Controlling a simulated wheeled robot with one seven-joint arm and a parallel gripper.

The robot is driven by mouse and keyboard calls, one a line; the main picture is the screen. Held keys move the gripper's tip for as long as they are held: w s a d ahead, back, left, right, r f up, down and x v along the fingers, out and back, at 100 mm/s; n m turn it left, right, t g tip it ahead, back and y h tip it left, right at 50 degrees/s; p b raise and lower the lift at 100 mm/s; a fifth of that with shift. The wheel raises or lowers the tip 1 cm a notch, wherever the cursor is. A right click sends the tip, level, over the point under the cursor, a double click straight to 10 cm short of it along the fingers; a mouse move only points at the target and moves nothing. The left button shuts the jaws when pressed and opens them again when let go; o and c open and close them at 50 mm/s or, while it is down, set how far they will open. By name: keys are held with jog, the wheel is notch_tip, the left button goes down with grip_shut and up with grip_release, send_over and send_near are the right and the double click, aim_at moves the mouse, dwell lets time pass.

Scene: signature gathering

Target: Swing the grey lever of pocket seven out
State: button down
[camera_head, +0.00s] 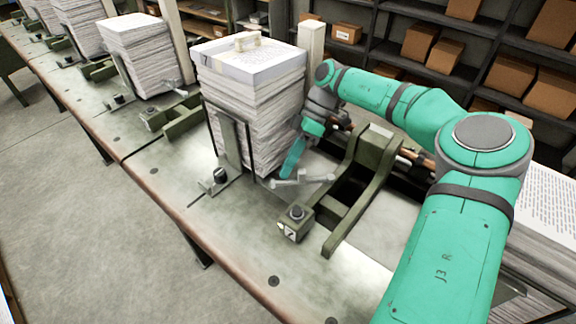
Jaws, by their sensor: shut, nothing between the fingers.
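The grey lever (306,180) lies low above the metal table, just right of the near foot of a tall paper stack (252,95). It runs roughly left to right, with a small upright knob at its middle. My teal gripper (288,170) points down between the stack and the green frame. It is shut and empty, its tip close behind the lever's left part; I cannot tell whether they touch. A green block (294,222) with a black knob and a small white label stands in front of the lever; the label's number is too small to read surely.
The green arm frame (365,185) stands right of the lever. A metal upright (228,145) stands against the stack's front. More paper stacks (143,55) line the table (180,185) to the left. Shelves with cardboard boxes (420,40) stand behind. The table's front strip is mostly clear.

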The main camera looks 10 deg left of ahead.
jog(key=shift+r, duration=0.1)
jog(key=shift+w+r, duration=0.15)
jog(key=shift+r, duration=0.1)
jog(key=v, duration=1)
jog(key=shift+d, duration=0.2)
jog(key=shift+w, duration=0.1)
